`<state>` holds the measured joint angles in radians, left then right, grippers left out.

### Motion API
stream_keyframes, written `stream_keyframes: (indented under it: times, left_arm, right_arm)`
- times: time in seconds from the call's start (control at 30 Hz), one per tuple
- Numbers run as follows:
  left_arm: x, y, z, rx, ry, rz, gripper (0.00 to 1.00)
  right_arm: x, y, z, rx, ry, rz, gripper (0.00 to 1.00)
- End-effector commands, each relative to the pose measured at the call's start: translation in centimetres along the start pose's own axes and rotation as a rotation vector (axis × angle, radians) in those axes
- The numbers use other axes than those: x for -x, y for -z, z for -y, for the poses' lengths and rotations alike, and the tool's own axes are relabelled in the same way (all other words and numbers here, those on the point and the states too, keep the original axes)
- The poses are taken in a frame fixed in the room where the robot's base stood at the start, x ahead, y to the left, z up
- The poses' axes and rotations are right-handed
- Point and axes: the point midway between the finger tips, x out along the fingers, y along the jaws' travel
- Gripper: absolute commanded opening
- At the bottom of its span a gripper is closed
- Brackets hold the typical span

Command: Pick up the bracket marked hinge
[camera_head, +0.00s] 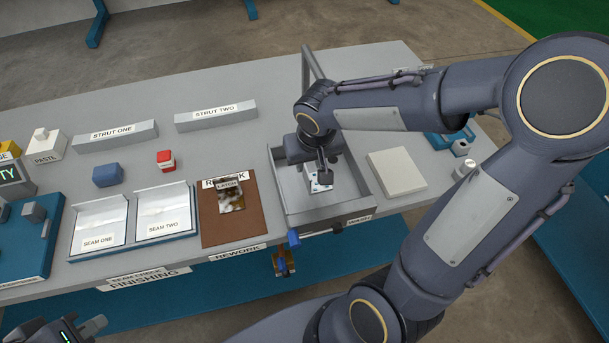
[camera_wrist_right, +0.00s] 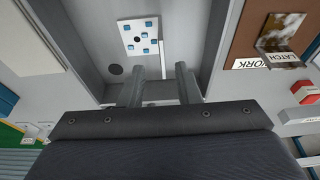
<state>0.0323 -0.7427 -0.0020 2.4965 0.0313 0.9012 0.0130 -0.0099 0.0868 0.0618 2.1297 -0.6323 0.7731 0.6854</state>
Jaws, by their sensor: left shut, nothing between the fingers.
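A white plate with blue squares (camera_wrist_right: 140,37) lies in the grey tray (camera_wrist_right: 88,45) in the right wrist view; I can read no mark on it, so I cannot tell if it is the hinge bracket. In the head view this plate (camera_head: 318,184) shows partly below my right gripper (camera_head: 324,174). A bracket marked LATCH (camera_head: 231,196) lies on the brown rework mat (camera_head: 232,234). My left gripper (camera_head: 97,324) is shut and empty at the bottom left, away from the tray.
The tray's walls (camera_head: 283,194) surround the plate. Two seam panels (camera_head: 101,222) lie left of the mat. A pale block (camera_head: 397,171) stands right of the tray. STRUT ONE (camera_head: 115,136) and STRUT TWO (camera_head: 215,115) blocks stand at the back.

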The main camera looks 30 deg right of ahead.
Motion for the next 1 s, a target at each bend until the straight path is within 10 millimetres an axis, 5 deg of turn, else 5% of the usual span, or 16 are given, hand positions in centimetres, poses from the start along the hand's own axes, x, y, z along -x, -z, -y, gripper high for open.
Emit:
stream_keyframes:
  times: [0.4,0.73,1.0]
  left_arm:
    - [-0.4,-0.2,0.2,0.0,0.0,0.0,0.0]
    - [-0.4,-0.2,0.2,0.0,0.0,0.0,0.0]
    - [-0.4,-0.2,0.2,0.0,0.0,0.0,0.0]
  right_arm:
    - [-5.7,-0.3,0.4,0.0,0.0,0.005,0.3]
    - [-6.3,-0.2,0.4,-0.001,0.001,0.001,0.3]
    - [-6.3,-0.2,0.4,-0.001,0.001,0.002,0.0]
